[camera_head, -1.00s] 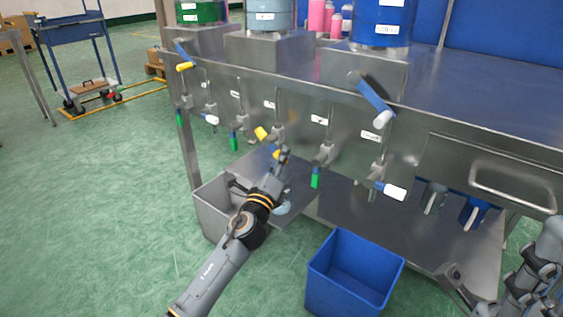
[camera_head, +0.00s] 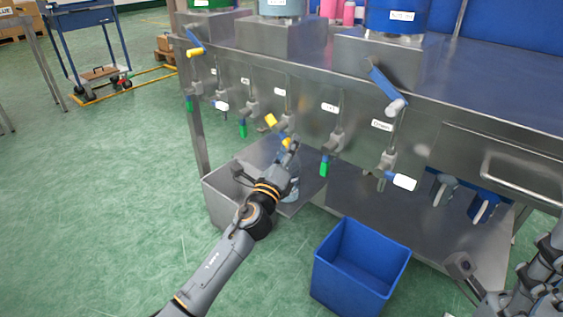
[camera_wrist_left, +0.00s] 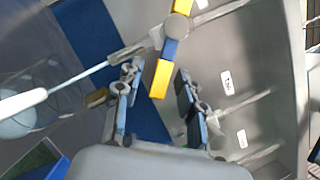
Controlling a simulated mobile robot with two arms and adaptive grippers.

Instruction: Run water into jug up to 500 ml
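The tap with yellow handle ends (camera_head: 271,120) hangs on the front of the steel bench. My left gripper (camera_head: 290,152) is just below and beside this tap. In the left wrist view, its fingers (camera_wrist_left: 158,100) are apart. The handle's lower yellow end (camera_wrist_left: 161,80) shows between them, with no visible grip on it. A pale, see-through vessel, apparently the jug (camera_head: 292,188), is under the tap, partly hidden by my left arm. Its water level cannot be read. My right gripper (camera_head: 461,266) is low at the right, and its fingers are unclear.
Other taps with green, blue and white handles line the bench front (camera_head: 440,150). A blue bin (camera_head: 360,262) stands on the floor in front. Green floor is open at left.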

